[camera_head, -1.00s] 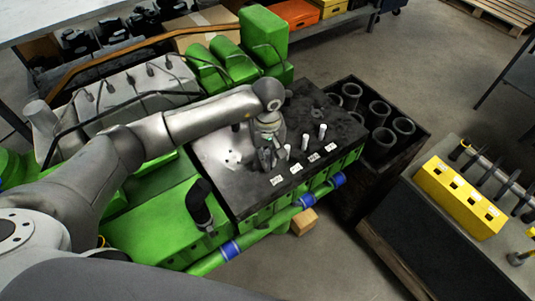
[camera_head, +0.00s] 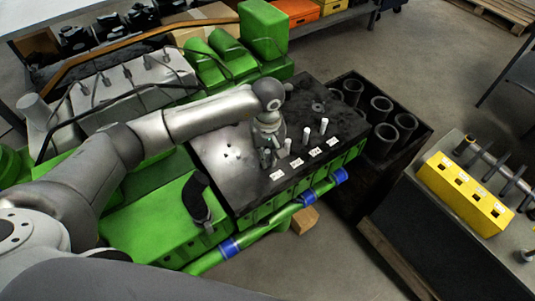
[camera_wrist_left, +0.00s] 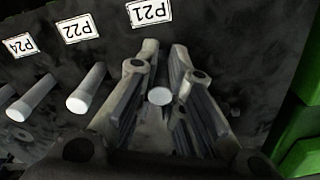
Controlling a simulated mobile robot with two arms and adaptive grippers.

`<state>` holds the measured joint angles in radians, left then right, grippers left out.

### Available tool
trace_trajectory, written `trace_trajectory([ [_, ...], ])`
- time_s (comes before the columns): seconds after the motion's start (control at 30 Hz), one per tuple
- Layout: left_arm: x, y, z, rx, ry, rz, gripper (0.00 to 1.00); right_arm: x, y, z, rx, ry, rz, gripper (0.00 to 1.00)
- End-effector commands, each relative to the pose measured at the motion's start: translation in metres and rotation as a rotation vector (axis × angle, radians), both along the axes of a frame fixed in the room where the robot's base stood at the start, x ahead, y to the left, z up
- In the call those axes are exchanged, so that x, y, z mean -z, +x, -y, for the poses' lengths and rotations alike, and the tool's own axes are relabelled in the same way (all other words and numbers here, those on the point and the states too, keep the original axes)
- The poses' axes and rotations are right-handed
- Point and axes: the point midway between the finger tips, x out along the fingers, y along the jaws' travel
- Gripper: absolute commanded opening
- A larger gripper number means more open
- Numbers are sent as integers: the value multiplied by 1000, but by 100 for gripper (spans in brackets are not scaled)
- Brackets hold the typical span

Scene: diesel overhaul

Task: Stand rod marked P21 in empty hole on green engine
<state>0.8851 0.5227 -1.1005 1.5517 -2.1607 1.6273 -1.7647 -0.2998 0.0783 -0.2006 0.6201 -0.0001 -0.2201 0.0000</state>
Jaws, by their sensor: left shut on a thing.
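My left gripper (camera_head: 268,157) is over the dark top of the green engine (camera_head: 150,225), behind the P21 label (camera_head: 278,175). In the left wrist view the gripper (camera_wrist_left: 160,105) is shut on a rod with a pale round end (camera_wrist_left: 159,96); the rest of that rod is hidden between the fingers. The P21 label (camera_wrist_left: 149,12) lies just past the fingertips. Whether the rod's lower end is in a hole cannot be seen. Pale rods stand beside the gripper, one near the P22 label (camera_wrist_left: 76,28) and another near the P24 label (camera_wrist_left: 19,46). My right gripper is not in view.
A dark crate with several black cylinders (camera_head: 381,110) stands to the right of the engine. A yellow block (camera_head: 465,190) is on a bench at far right. A bent black pipe (camera_head: 197,198) rises from the engine's front left.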

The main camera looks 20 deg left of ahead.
Motion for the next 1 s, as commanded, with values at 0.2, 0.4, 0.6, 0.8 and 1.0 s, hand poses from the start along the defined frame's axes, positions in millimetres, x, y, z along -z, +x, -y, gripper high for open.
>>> trace_trajectory([
  [0.2, -1, 0, 0, 0, 0, 0, 20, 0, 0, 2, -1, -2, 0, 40],
  [0.4, 0, 0, 0, 0, 0, 0, 35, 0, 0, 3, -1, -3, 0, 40],
  [0.6, 0, 0, 0, 0, 0, 0, 35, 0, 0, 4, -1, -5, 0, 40],
  [0.8, -19, 1, 0, -1, 1, 3, 35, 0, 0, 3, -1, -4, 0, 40],
  [1.0, -62, 1, 0, 1, 0, 6, 35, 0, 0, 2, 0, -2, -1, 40],
])
